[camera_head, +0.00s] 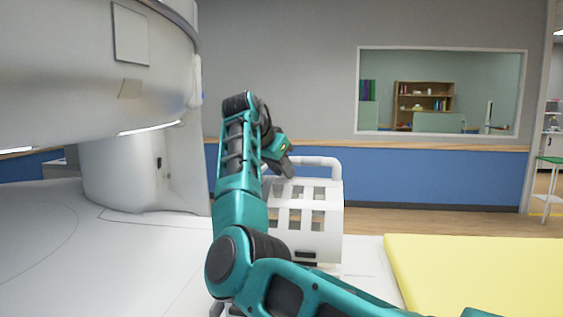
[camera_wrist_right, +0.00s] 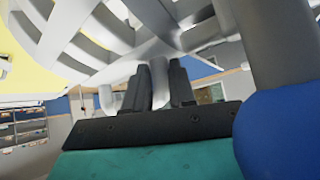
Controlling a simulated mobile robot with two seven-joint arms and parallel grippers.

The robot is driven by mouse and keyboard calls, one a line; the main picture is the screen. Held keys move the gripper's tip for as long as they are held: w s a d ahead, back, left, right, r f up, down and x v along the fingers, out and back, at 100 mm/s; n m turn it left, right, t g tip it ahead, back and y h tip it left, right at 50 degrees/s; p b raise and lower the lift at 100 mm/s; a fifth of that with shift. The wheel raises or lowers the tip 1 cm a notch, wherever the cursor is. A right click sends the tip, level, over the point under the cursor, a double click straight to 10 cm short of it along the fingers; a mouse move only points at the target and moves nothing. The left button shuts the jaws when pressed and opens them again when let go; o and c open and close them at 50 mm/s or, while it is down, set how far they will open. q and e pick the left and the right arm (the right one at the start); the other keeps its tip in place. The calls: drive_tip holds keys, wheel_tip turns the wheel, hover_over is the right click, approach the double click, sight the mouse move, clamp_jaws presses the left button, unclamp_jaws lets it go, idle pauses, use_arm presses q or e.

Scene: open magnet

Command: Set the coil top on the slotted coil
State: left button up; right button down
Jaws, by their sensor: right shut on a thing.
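A white slotted coil body (camera_head: 323,222) stands at the bed's far end, beyond my right arm. A white tube handle (camera_head: 322,162) arches at its top. My right gripper (camera_head: 287,168) is shut at the handle side, over the slotted body's upper left. In the right wrist view my dark fingers (camera_wrist_right: 160,90) close on a white bar, and white slotted ribs (camera_wrist_right: 95,35) fill the upper left. I take the held bar to be the coil top's handle. Where coil top and slotted coil meet cannot be told; my arm hides the left side. My left gripper is not in view.
The large white magnet (camera_head: 90,75) overhangs the left side. The white bed surface (camera_head: 50,240) spreads below it. A yellow pad (camera_head: 480,270) lies at the lower right. A blue-panelled wall with a window (camera_head: 440,90) is behind, with floor between.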

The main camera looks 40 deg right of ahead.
drive_tip(key=shift+s+p, duration=0.1)
drive_tip(key=shift+p, duration=0.25)
idle(0.7)
drive_tip(key=shift+f+b, duration=0.3)
drive_tip(key=shift+f, duration=0.6)
idle(0.4)
drive_tip(key=c, duration=1)
unclamp_jaws()
drive_tip(key=shift+a, duration=0.15)
drive_tip(key=shift+o, duration=0.7)
drive_tip(key=shift+f, duration=0.25)
drive_tip(key=v, duration=1.3)
